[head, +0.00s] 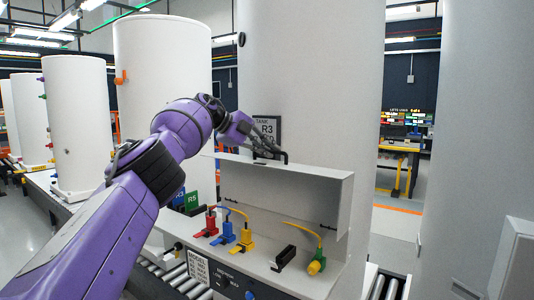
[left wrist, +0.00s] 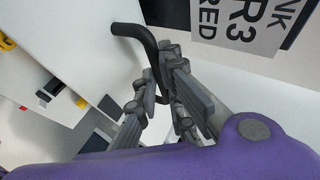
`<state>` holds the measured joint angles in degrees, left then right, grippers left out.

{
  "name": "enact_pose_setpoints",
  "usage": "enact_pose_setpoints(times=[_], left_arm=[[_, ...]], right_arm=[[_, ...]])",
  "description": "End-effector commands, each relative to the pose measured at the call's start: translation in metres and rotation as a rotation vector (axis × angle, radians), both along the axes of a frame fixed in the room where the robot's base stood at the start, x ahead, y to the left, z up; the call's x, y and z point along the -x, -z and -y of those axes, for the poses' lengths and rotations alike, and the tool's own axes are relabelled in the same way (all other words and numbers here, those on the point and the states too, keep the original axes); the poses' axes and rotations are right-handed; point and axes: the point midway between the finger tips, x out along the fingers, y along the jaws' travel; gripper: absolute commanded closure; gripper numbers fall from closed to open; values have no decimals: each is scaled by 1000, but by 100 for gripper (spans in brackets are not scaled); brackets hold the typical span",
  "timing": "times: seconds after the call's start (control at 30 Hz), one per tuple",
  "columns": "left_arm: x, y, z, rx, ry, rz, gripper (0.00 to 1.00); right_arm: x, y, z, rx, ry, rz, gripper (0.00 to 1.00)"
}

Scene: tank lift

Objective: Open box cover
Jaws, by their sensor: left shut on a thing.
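The control box (head: 290,282) stands in front of the large tank in the head view. Its light grey cover (head: 285,190) is raised and stands tilted up behind the connectors, so the inside shows. A black bent handle (head: 286,157) sits at the cover's top edge. My left gripper (head: 268,150) is at this edge, shut on the handle. In the left wrist view the gripper's fingers (left wrist: 170,98) close around the dark handle (left wrist: 135,32), whose bent end sticks out. My right gripper is in neither view.
Red (head: 211,224), blue (head: 228,232) and yellow (head: 244,241) connectors and a black block (head: 284,257) sit in the box, with a yellow-green plug (head: 316,264) at right. A tank sign (head: 267,132) is behind the gripper. Rollers (head: 178,275) run below.

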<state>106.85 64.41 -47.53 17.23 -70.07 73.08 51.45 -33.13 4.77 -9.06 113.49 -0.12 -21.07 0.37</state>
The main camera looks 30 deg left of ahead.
Motion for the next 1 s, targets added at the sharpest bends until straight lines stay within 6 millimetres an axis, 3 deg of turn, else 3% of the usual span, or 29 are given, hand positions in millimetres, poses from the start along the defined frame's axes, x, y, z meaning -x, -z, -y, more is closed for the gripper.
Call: enact_pose_setpoints(times=[0.03,0.57,0.6,0.7,1.0], left_arm=[[0,-7,0,4,0,13,100],[0,-12,0,5,-1,18,100],[0,-12,0,5,-1,18,86],[1,-11,0,6,-1,16,73],[0,-6,0,3,0,8,73]], right_arm=[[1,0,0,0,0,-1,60],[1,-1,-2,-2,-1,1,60],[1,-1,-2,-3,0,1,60],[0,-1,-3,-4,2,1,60],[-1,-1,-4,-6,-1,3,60]])
